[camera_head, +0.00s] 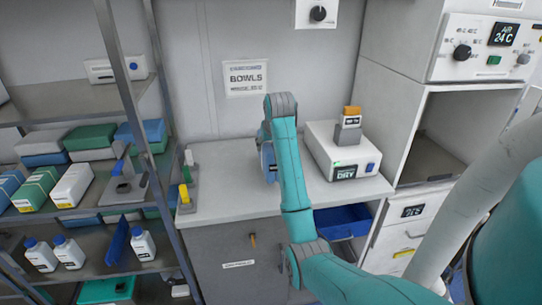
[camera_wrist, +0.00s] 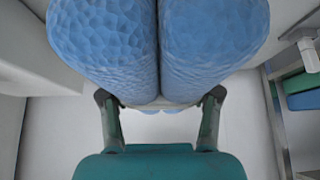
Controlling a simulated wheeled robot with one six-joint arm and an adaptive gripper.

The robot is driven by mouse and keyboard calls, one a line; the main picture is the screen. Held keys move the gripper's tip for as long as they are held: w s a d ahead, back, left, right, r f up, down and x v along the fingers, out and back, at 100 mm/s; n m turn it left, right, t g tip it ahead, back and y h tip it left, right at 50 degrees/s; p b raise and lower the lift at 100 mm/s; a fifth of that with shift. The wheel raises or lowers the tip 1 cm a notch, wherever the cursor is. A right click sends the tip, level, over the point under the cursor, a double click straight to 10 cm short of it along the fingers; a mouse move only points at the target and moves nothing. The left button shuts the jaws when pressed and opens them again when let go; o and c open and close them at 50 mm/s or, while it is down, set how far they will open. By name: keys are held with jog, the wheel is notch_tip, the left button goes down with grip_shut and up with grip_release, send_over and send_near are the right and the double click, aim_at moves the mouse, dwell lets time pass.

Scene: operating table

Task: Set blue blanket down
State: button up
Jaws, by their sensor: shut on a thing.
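The blue blanket (camera_wrist: 105,45) fills the upper part of the wrist view as two rounded, dimpled rolls side by side. My gripper (camera_wrist: 160,100) is shut on it, with one finger on each side of its lower end. In the head view only a small blue part of the blanket (camera_head: 269,162) shows to the left of my teal arm. The rest of it and my gripper are hidden behind the arm there. The blanket is over the light worktop (camera_head: 225,190); I cannot tell whether it touches the surface.
A white device (camera_head: 338,160) stands on the worktop to the right of my arm. A small stand with yellow and green parts (camera_head: 187,185) is at its left edge. A metal shelf of boxes and bottles (camera_head: 75,210) is at left. An open blue drawer (camera_head: 343,220) is below.

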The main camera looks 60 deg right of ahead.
aim_at(270, 154)
jog(key=shift+a+f, duration=0.1)
jog(key=shift+f, duration=1.85)
jog(key=o, duration=1.4)
jog(key=shift+f, duration=0.1)
jog(key=v, duration=0.7)
jog(key=shift+a+r, duration=0.1)
jog(key=shift+r, duration=0.2)
